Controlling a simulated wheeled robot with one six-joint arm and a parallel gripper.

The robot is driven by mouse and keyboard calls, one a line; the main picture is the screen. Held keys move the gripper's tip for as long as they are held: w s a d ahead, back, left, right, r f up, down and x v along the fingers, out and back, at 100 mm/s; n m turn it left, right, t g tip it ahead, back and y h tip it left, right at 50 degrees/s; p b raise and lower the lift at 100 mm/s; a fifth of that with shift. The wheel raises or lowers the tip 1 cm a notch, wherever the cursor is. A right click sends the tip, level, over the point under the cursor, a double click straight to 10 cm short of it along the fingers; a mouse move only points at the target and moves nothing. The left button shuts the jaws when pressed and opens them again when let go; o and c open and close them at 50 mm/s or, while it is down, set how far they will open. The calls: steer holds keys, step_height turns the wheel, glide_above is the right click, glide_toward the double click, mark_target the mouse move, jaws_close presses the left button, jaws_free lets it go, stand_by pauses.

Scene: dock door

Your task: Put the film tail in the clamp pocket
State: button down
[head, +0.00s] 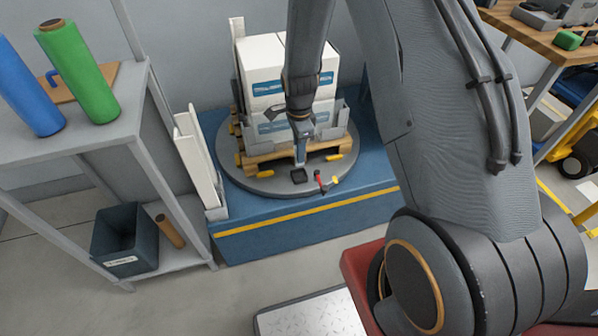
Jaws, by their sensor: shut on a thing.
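My gripper (300,143) points down at the front of the wrapped white boxes, low and close to the pallet. It is shut on a narrow pale strip, which looks like the film tail (300,157); the strip is very small here and partly hidden by the jaws. A small black block, possibly the clamp pocket (299,176), sits on the grey turntable (262,184) just below the gripper. A red-handled lever (321,183) stands to its right. I cannot tell whether the strip touches the block.
White boxes (262,58) with blue labels stand on a wooden pallet (262,164), with yellow pieces around it. The turntable rests on a blue base (240,244) with a yellow stripe. White panels (196,160) stand left, beside a grey shelf (145,120) with green (80,75) and blue (25,90) rolls.

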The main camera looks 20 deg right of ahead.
steer(key=shift+f, duration=3.45)
steer(key=shift+f, duration=0.1)
steer(key=c, duration=1.7)
jaws_free()
steer(key=shift+o, duration=0.2)
